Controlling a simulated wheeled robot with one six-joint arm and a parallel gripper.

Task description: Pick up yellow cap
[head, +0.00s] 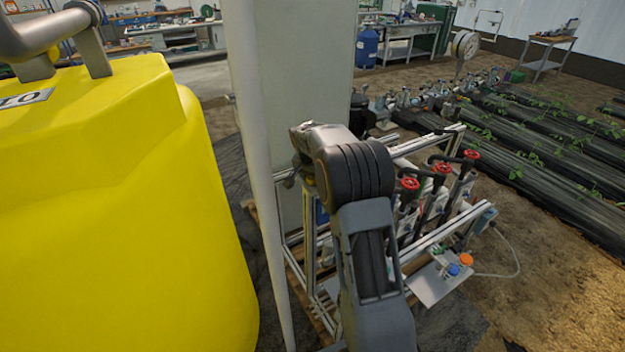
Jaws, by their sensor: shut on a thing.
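I cannot make out a yellow cap for certain. A small yellowish patch (309,181) shows just under the wrist end of my arm, too small and covered to name. My gripper is hidden behind my own arm, so its fingers and anything between them do not show. On a small white shelf (436,287) at the right front of the skid sit a blue cap (453,270) and an orange cap (466,259), close together. No yellow cap shows beside them.
The metal skid frame (432,240) with several red-handled valves (441,167) stands behind and right of my arm. A large yellow tank (110,220) fills the left. A pale post (262,160) rises between. Planted rows (540,150) lie right; bare soil (545,300) is open at lower right.

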